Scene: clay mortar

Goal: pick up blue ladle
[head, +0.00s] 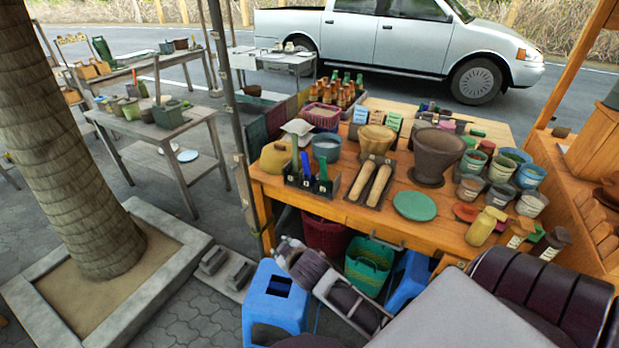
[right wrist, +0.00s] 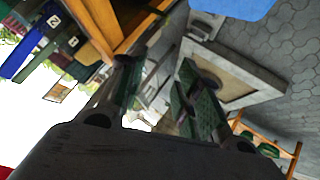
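A blue upright handle (head: 323,166), which looks like the blue ladle, stands in a dark rack (head: 305,184) at the left front of the wooden table, beside green handles. Its lower part is hidden by the rack. A blue piece also shows in the right wrist view (right wrist: 30,48) at the upper left, near white labels. My right gripper (head: 285,246) is below and in front of the table edge, apart from the ladle. In the right wrist view its green-padded fingers (right wrist: 160,88) are spread with nothing held between them. My left gripper is not in view.
The wooden table (head: 340,208) also holds a brown mortar (head: 436,152), rollers in a tray (head: 371,183), a green disc (head: 414,206) and several pots. A blue stool (head: 274,295) and green basket (head: 369,262) stand below. A post (head: 240,150) rises at the table's left end.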

